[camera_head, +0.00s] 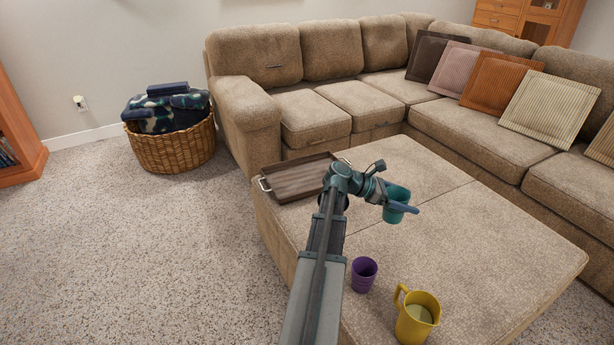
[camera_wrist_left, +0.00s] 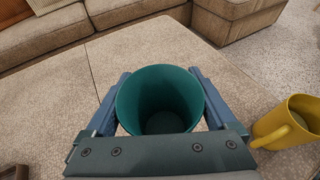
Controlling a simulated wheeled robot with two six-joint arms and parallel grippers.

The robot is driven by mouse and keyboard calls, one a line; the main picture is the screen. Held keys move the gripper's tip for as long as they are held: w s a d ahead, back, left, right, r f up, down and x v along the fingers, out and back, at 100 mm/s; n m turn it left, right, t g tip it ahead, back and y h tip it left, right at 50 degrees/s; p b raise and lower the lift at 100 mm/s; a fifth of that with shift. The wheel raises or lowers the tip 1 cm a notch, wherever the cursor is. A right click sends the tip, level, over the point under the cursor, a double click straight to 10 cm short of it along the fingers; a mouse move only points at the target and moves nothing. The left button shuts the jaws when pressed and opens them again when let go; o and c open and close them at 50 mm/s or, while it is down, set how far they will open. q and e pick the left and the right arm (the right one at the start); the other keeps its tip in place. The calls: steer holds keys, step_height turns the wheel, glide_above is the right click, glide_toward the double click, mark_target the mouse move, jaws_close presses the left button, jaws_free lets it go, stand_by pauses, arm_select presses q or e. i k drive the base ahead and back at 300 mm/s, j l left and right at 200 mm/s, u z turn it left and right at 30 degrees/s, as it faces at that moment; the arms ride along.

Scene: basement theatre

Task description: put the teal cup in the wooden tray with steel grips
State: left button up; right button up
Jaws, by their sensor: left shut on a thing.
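The teal cup (camera_head: 396,203) is upright between the fingers of my left gripper (camera_head: 400,206), which is shut on it above the ottoman. In the left wrist view the open top of the teal cup (camera_wrist_left: 160,98) shows, with a finger of my left gripper (camera_wrist_left: 160,110) on each side; the cup looks empty. The wooden tray with steel grips (camera_head: 300,180) lies on the ottoman's far left part, to the left of the cup. My arm hides its near right corner. My right gripper is not in view.
The beige ottoman (camera_head: 470,240) carries a purple cup (camera_head: 363,274) and a yellow jug (camera_head: 417,318) near its front; the jug also shows in the left wrist view (camera_wrist_left: 288,125). A sectional sofa (camera_head: 310,110) stands behind. A wicker basket (camera_head: 172,150) is on the carpet.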

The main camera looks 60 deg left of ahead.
mark_target(290, 182)
steer(key=k+j, duration=0.1)
steer(key=j, duration=0.4)
steer(key=k+j, duration=0.1)
steer(key=j, duration=0.4)
steer(key=k+j, duration=0.1)
steer(key=j, duration=0.4)
steer(key=k+j, duration=0.1)
steer(key=j, duration=0.35)
steer(key=k+j, duration=0.1)
steer(key=j, duration=0.4)
steer(key=k+j, duration=0.1)
steer(key=j, duration=0.4)
